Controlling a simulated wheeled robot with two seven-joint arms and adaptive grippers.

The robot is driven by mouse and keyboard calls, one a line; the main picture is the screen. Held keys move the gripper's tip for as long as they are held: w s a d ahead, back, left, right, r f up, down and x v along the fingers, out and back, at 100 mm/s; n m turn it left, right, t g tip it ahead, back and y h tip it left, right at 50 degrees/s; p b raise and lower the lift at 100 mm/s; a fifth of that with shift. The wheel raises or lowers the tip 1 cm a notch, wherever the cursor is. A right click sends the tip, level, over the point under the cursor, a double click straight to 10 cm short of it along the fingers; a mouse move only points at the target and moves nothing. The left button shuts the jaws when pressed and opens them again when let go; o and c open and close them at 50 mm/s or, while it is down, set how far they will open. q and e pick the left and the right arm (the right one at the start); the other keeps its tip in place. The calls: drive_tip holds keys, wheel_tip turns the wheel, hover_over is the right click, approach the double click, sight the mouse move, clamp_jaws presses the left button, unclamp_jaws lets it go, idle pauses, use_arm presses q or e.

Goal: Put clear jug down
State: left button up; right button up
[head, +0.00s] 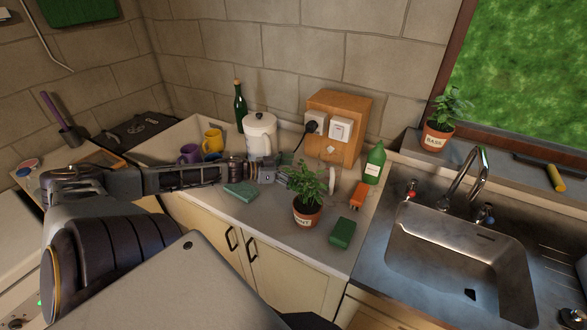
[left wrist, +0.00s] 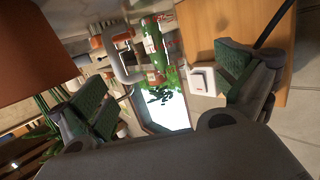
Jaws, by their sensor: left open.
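My left gripper (head: 286,172) is over the counter, left of the plant and in front of the wooden socket box. In the left wrist view its fingers (left wrist: 166,96) are spread, with nothing gripped between them. My right gripper is out of view.
The potted plant (head: 307,208) stands close right of my left gripper. A white lidded pot (head: 259,134), wooden box (head: 351,106), green bottle (head: 374,165), green sponge (head: 240,190) and green block (head: 342,232) stand around. The front counter strip (head: 265,226) is clear.

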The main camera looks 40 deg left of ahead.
use_arm(q)
drive_tip(key=shift+s+a, duration=0.15)
drive_tip(key=shift+s, duration=0.15)
drive_tip(key=shift+r, duration=0.1)
idle(0.4)
